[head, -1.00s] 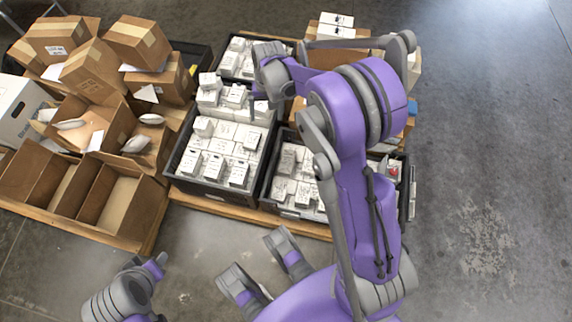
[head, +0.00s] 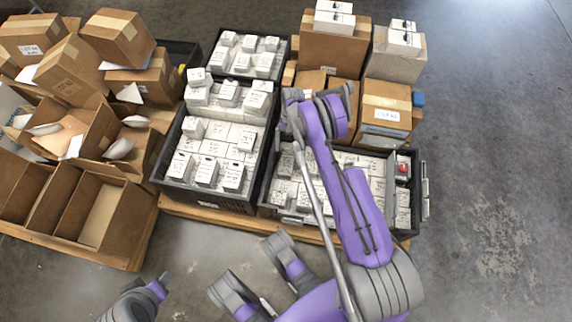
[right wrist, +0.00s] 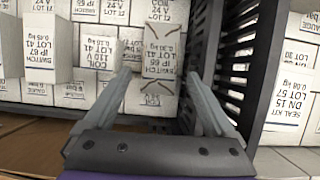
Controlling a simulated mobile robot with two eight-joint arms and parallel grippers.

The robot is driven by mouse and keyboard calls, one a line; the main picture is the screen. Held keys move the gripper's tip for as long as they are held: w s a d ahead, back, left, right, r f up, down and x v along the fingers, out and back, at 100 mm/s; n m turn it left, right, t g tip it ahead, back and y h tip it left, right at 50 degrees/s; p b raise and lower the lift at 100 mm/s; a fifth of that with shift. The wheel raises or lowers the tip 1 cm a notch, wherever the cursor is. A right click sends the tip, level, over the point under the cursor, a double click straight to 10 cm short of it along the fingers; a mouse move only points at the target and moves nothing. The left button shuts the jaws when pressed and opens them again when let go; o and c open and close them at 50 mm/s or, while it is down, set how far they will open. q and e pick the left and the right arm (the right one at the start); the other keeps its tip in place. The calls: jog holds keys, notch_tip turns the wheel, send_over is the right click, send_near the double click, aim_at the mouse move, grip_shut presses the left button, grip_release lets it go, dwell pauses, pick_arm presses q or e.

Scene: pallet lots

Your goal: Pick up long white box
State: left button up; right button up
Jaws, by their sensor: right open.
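My right gripper (right wrist: 158,76) is open in the right wrist view, with its fingers pointing down into a dark crate of white boxes. A long white box (right wrist: 165,35) with a printed switch label and brown tape marks lies between and just beyond the fingertips, beside the slatted crate wall (right wrist: 212,50). I see no firm contact with it. In the head view my right gripper (head: 293,130) is over the back left of the right front crate (head: 262,195), partly hidden by its own arm. The arm also hides part of that crate's boxes.
A crate of white boxes (head: 160,165) stands close on the left, with another crate (head: 211,58) behind it. Cardboard boxes (head: 335,50) are stacked behind the right crate. Open cartons (head: 105,215) stand at the left. The floor (head: 490,180) at the right is clear.

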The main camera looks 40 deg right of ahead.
aim_at(286, 161)
jog(key=b+x, duration=0.1)
jog(key=x, duration=0.7)
jog(key=shift+f+b, duration=0.3)
jog(key=shift+b, duration=0.1)
jog(key=shift+f, duration=0.2)
grip_shut()
dwell(0.5)
